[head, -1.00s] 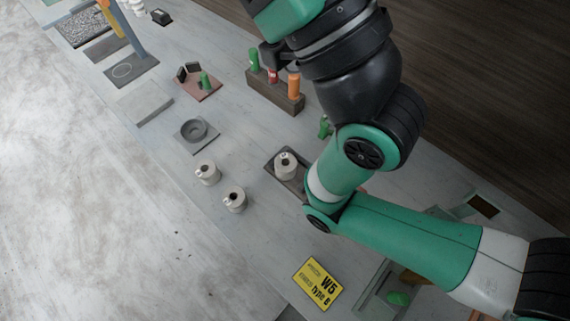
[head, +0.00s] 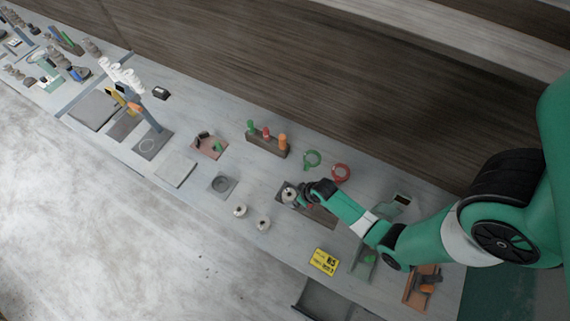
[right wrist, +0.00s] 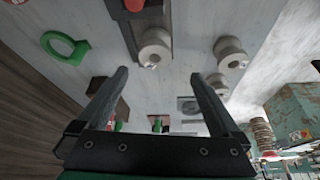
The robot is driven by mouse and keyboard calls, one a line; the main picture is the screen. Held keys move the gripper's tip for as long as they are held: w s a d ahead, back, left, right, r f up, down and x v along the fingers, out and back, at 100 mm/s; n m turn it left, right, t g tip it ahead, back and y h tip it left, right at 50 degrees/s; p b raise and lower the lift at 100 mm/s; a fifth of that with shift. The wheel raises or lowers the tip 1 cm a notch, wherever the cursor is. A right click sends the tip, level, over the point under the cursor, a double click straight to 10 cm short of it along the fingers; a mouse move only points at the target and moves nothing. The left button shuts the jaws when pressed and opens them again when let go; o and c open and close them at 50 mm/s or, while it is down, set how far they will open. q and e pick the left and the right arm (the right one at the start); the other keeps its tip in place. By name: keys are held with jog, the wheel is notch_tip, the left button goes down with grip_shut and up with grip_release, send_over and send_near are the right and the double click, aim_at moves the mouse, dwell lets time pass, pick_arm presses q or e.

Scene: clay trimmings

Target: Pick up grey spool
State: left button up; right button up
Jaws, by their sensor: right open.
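Three pale grey spools show in the head view. One spool (head: 289,195) is at the left end of a dark tray (head: 320,215); two more, a left spool (head: 240,211) and a right spool (head: 263,223), stand on the bench to its lower left. My right gripper (head: 302,197) is close beside the tray's spool, partly hidden by its own arm. In the right wrist view, its two fingers (right wrist: 160,74) are spread with nothing between them. The tray's spool (right wrist: 155,47) lies beyond the fingertips, and another spool (right wrist: 230,52) is further right. My left gripper is out of view.
A rack (head: 266,146) with green, red and orange pieces stands behind the tray. A green ring (head: 312,159) and a red ring (head: 341,172) lie nearby. A yellow sign (head: 324,261) is in front. Bench left of the spools holds a grey dish (head: 221,184).

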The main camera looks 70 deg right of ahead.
jog(key=r, duration=0.2)
jog(key=b, duration=0.6)
send_near(287, 194)
notch_tip(287, 194, down, 3)
jog(key=shift+r, duration=0.15)
jog(key=shift+w+d+f, duration=0.1)
jog(key=shift+w+f, duration=0.1)
jog(key=shift+f, duration=0.1)
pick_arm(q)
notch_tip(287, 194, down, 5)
pick_arm(e)
jog(key=shift+w, duration=0.1)
jog(key=b+x, duration=0.3)
jog(key=x, duration=0.1)
jog(key=shift+d+r, duration=0.1)
jog(key=shift+w+d+f+b, duration=0.1)
jog(key=shift+w+f+b, duration=0.2)
jog(key=shift+f, duration=0.15)
grip_shut()
pick_arm(q)
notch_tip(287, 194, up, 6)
jog(key=p, duration=0.9)
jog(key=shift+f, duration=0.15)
pick_arm(e)
notch_tip(287, 194, up, 10)
